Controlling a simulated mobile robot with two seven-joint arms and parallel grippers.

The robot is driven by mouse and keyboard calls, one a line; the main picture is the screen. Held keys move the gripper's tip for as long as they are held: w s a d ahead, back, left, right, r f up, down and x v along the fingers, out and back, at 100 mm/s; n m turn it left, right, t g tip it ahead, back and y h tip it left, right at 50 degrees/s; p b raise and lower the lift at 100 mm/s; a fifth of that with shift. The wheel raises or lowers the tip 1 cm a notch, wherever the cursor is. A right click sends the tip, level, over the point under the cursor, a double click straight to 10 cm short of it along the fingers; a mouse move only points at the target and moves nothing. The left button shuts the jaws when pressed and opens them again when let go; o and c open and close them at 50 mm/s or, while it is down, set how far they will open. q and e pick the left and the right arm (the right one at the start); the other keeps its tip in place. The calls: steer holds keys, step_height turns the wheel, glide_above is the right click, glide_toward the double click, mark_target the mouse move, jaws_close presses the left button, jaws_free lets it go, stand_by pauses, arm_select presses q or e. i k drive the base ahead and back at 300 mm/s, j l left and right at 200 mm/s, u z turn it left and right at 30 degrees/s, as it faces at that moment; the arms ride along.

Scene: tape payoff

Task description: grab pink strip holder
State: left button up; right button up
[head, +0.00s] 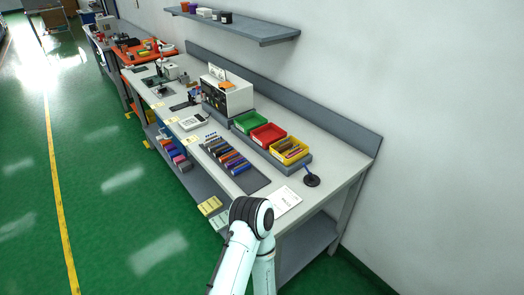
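I cannot clearly pick out a pink strip holder. Several coloured strip-like pieces, with orange, blue, purple and dark ones, lie in a row on a dark mat (256,181) on the workbench. More coloured pieces (172,148), some purple or pinkish, stand on the shelf below the bench; they are too small to tell apart. One of my arms (250,217) rises from the bottom edge, bent near the bench's front edge. I cannot tell which arm it is. Neither gripper shows.
Green (249,122), red (267,135) and yellow (289,150) bins stand at the bench's back. A dark round-based stand (312,180) and white paper (285,202) lie near its near end. A grey wall shelf (240,26) hangs above. Green floor (110,180) is open at left.

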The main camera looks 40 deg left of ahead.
mark_target(291, 154)
steer(key=i+l+u, duration=0.15)
steer(key=u, duration=0.3)
steer(key=i+l+u, duration=0.1)
steer(key=u, duration=0.35)
steer(key=l+u, duration=0.45)
steer(key=i+l+u, duration=0.1)
steer(key=l+u, duration=0.25)
steer(key=i+l+u, duration=0.1)
steer(key=u, duration=0.25)
steer(key=l+u, duration=0.4)
steer(key=j, duration=0.1)
